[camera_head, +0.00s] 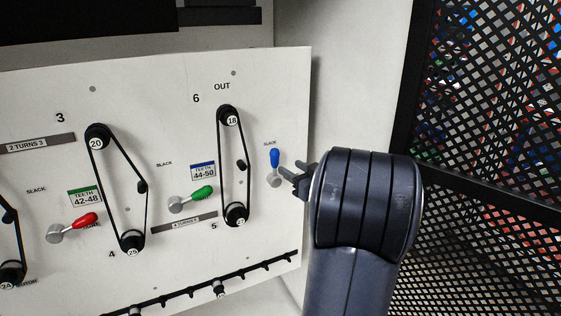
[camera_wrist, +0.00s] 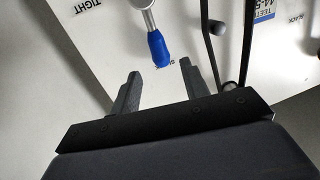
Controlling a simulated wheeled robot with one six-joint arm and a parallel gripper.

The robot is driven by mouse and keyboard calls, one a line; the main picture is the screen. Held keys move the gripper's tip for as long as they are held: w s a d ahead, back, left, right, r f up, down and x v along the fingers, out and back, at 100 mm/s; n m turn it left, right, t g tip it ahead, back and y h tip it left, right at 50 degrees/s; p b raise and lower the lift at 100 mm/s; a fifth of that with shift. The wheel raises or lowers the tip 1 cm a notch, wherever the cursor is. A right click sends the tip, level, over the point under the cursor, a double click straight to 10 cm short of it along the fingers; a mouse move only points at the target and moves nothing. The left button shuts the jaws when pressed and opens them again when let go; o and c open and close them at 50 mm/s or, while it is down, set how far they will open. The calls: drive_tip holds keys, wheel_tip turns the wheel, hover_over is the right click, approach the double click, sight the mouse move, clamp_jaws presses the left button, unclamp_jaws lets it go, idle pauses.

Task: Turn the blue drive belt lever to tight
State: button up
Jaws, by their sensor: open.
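The blue drive belt lever (camera_head: 275,158) has a blue grip on a silver hub at the right end of the white panel. In the head view it points up, toward a SLACK label. In the wrist view the blue grip (camera_wrist: 158,49) points down toward my gripper, and a TIGHT label (camera_wrist: 88,8) shows at upper left. My gripper (camera_head: 293,178) is beside the lever, to its right in the head view. In the wrist view its two fingers (camera_wrist: 160,82) are apart with nothing between them, and the blue grip's tip lies just beyond them.
A green lever (camera_head: 202,193) and a red lever (camera_head: 85,220) sit further left on the panel (camera_head: 180,90). Belts (camera_head: 220,160) run over pulleys beside them. A row of pegs (camera_head: 220,287) lines the lower edge. A black mesh screen (camera_head: 480,120) stands at right.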

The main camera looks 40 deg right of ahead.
sight(277, 158)
drive_tip(key=w+p, duration=0.1)
drive_tip(key=w, duration=0.6)
drive_tip(key=shift+w+d, duration=0.2)
drive_tip(key=shift+c, duration=0.3)
clamp_jaws()
